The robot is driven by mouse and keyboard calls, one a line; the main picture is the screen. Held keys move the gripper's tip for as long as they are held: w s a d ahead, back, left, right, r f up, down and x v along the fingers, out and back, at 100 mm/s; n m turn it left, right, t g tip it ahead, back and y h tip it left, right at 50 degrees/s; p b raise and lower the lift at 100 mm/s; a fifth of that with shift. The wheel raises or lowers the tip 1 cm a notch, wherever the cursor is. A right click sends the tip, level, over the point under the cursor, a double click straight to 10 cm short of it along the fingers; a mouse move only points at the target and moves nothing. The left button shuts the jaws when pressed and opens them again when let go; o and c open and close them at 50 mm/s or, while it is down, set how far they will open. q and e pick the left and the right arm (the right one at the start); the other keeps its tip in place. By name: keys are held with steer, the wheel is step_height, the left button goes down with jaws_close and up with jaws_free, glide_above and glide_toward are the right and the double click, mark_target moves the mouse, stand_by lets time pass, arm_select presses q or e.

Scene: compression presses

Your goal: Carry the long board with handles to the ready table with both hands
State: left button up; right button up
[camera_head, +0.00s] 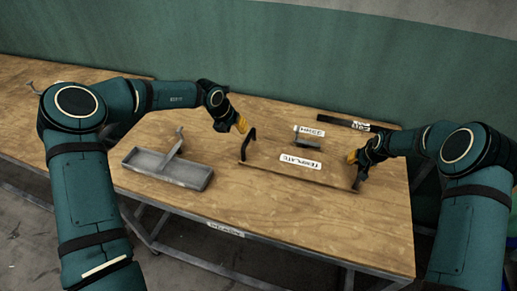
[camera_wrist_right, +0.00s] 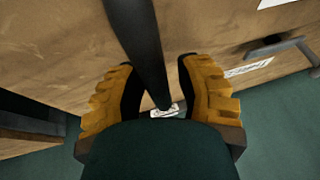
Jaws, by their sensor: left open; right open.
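The long wooden board (camera_head: 300,178) lies on the wooden table (camera_head: 255,215), with a black handle (camera_head: 248,146) at its left end and another (camera_head: 359,178) at its right end. My left gripper (camera_head: 242,125) is open, just above and beside the left handle; contact cannot be told. My right gripper (camera_head: 354,157) is open at the right handle. In the right wrist view the dark handle bar (camera_wrist_right: 138,50) runs between the spread orange fingers (camera_wrist_right: 160,90).
A grey metal tray (camera_head: 140,160) with a tool across it stands left of the board. A TEMPLATE label (camera_head: 300,162), a smaller label (camera_head: 309,131) and a dark bar (camera_head: 336,122) lie around the board's middle and behind. Another wooden table (camera_head: 50,72) adjoins at left.

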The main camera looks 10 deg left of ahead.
steer(key=v, duration=1.1)
steer(key=shift+s+r, duration=0.15)
